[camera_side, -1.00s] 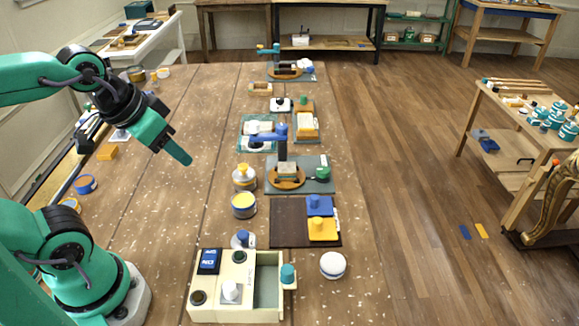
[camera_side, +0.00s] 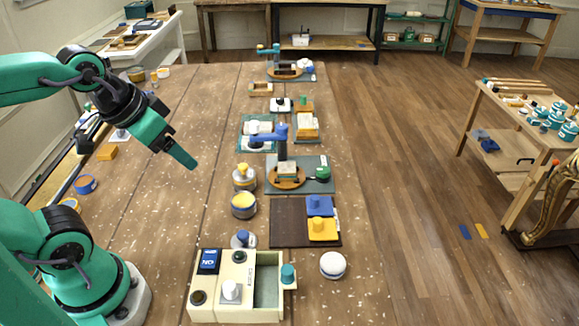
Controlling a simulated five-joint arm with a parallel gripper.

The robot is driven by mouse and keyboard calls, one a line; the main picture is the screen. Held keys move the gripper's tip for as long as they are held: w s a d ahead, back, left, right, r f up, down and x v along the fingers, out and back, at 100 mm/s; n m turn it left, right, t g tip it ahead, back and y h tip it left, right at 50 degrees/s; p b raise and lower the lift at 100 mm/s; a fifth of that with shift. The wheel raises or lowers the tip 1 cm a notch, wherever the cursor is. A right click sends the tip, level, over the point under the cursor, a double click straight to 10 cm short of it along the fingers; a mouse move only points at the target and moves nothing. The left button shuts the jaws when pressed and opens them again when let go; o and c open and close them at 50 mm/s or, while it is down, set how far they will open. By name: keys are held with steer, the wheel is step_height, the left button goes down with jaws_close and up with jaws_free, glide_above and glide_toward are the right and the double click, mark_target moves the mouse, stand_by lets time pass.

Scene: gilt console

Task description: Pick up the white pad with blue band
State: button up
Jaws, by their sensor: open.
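The white pad with blue band (camera_side: 333,265) is a low round white piece with a dark band around its side. It rests on the wooden table at the front right, just right of the cream box. My gripper (camera_side: 186,160) is in the air over the left part of the table, far up and left of the pad. It is open, with nothing seen between its jaws. The jaws overlap in this view, so the gap between them is hidden.
The cream box (camera_side: 208,299) with an open compartment and a teal knob (camera_side: 288,274) stands left of the pad. A dark board (camera_side: 288,236) bearing blue and yellow knobbed blocks lies behind it. Tins (camera_side: 243,206) stand mid-table. Bare table lies right of the pad.

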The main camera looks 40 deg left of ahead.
steer(key=n+g, duration=0.4)
steer(key=g, duration=0.2)
glide_above(333, 261)
steer(key=f, duration=1.6)
steer(key=shift+s+a+f, duration=0.1)
steer(key=shift+a, duration=0.2)
steer(key=shift+d+f, duration=0.25)
steer(key=shift+f, duration=3.9)
steer(key=shift+c, duration=0.4)
steer(key=c, duration=0.9)
